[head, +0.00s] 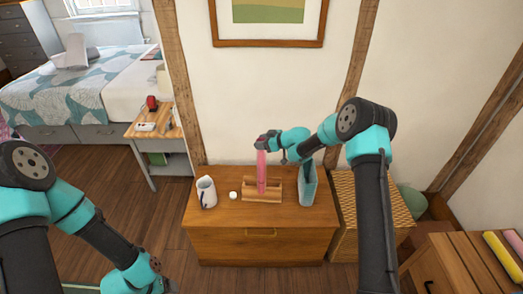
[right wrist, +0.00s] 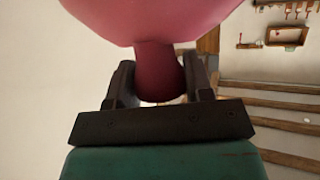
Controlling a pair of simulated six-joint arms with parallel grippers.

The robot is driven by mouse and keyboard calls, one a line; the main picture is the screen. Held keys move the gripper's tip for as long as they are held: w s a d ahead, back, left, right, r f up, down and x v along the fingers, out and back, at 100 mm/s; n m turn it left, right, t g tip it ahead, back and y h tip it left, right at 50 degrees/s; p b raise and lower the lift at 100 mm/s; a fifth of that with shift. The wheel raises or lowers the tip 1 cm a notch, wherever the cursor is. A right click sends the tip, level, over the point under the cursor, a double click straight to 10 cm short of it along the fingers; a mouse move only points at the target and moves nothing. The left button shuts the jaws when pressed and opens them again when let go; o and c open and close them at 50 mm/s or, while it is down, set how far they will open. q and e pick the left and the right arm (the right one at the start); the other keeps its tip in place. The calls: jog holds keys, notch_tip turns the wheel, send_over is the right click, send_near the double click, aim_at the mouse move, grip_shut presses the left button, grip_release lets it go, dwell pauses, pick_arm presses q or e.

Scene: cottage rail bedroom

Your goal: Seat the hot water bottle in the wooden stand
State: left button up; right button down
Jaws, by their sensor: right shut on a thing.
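The pink hot water bottle (head: 261,170) is upright and seen nearly edge-on above the dresser. My right gripper (head: 266,143) is shut on its neck at the top. In the right wrist view, both dark fingers of the gripper (right wrist: 160,85) flank the pink neck (right wrist: 156,65), and the wide body of the bottle fills the top of the picture. The wooden stand (head: 276,188) sits on the dresser top. The bottle's lower end overlaps the stand in the head view; I cannot tell whether it rests fully in it.
On the dresser (head: 220,218) stand a white jug (head: 206,191) and a small white round item (head: 233,195) left of the stand. A grey-green upright object (head: 308,185) stands close on its right. A wicker chest (head: 360,215) is beside the dresser. The dresser's front strip is clear.

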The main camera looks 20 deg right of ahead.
notch_tip(320, 180, up, 3)
jog(key=shift+f, duration=0.1)
jog(key=shift+s+a+r, duration=0.1)
jog(key=shift+s+r, duration=0.15)
jog(key=shift+r, duration=0.1)
jog(key=s+a+r, duration=0.1)
jog(key=s+a, duration=0.3)
jog(key=s, duration=1.1)
jog(key=shift+a+r, duration=0.15)
jog(key=shift+w, duration=0.15)
